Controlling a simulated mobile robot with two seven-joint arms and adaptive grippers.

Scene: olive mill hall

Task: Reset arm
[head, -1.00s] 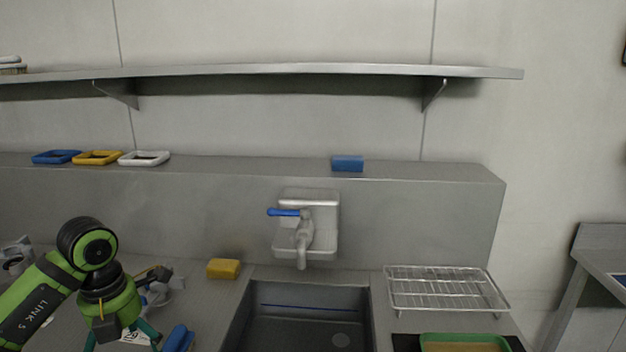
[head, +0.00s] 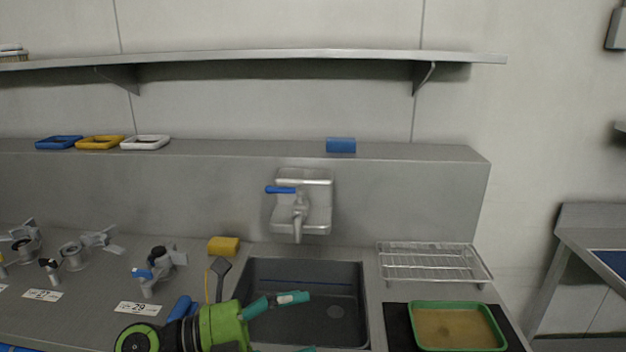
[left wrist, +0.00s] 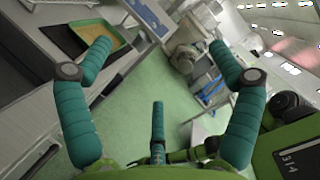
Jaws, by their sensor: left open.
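My left gripper (head: 290,326) is low in the head view, in front of the sink (head: 300,312). Its teal fingers point right, one over the sink and one partly cut off at the bottom edge. In the left wrist view my left gripper (left wrist: 160,52) has its fingers spread wide with nothing between them, above a green floor (left wrist: 158,85). My right gripper is in neither view.
A green-rimmed tray (head: 415,330) lies on a dark mat right of the sink, below a wire rack (head: 432,264). A faucet (head: 299,212) is on the back wall. A yellow sponge (head: 223,246) and metal fittings (head: 158,268) stand left.

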